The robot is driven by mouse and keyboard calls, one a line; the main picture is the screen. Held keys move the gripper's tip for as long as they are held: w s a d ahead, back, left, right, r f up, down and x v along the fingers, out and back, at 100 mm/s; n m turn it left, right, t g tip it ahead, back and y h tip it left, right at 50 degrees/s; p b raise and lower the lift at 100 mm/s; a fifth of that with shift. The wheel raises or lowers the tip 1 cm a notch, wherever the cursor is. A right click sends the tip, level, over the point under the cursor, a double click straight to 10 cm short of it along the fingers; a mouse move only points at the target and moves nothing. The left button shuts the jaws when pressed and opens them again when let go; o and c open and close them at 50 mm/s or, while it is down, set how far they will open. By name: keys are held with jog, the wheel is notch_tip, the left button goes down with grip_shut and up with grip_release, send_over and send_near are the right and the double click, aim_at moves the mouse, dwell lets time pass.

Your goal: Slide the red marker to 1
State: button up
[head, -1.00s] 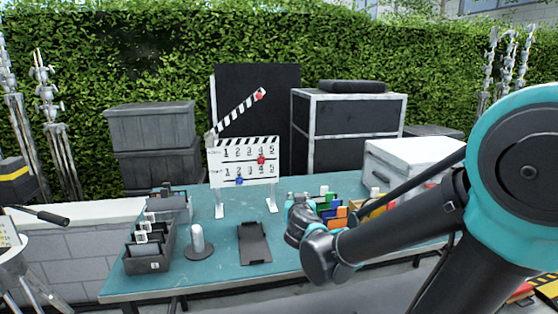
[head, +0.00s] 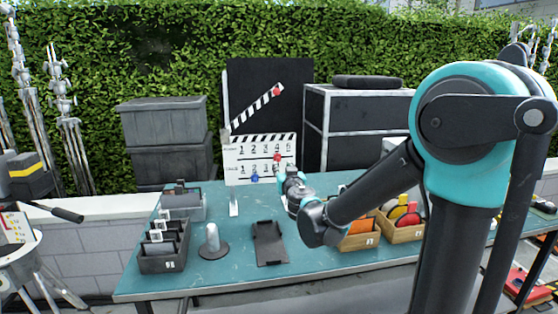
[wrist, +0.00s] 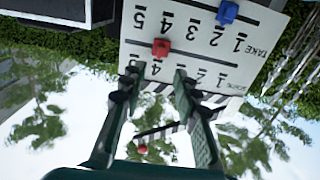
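The white clapper board (head: 240,150) stands upright on the table, with two number rows, the upper marked SCENE and the lower TAKE. The red marker (head: 277,157) sits at 4 on the upper row; it also shows in the upside-down wrist view (wrist: 161,48). The blue marker (head: 254,179) sits at about 2 on the lower row, also visible in the wrist view (wrist: 228,12). My gripper (wrist: 157,75) is open and empty. Its two fingertips lie either side of the red marker's line, just short of it in the picture; contact is not visible.
The striped clapper arm (head: 258,105) is raised, with a red tip. A black holder (head: 269,243), a grey cylinder on a base (head: 212,242) and a dark organiser (head: 163,246) stand left on the teal table (head: 190,277). Wooden bins (head: 403,228) stand right. Dark crates are behind.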

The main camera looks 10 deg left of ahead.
aim_at(278, 158)
jog(key=x, duration=0.8)
jog(key=shift+w, duration=0.2)
jog(key=shift+c, duration=0.5)
grip_shut()
jog(key=shift+a, duration=0.1)
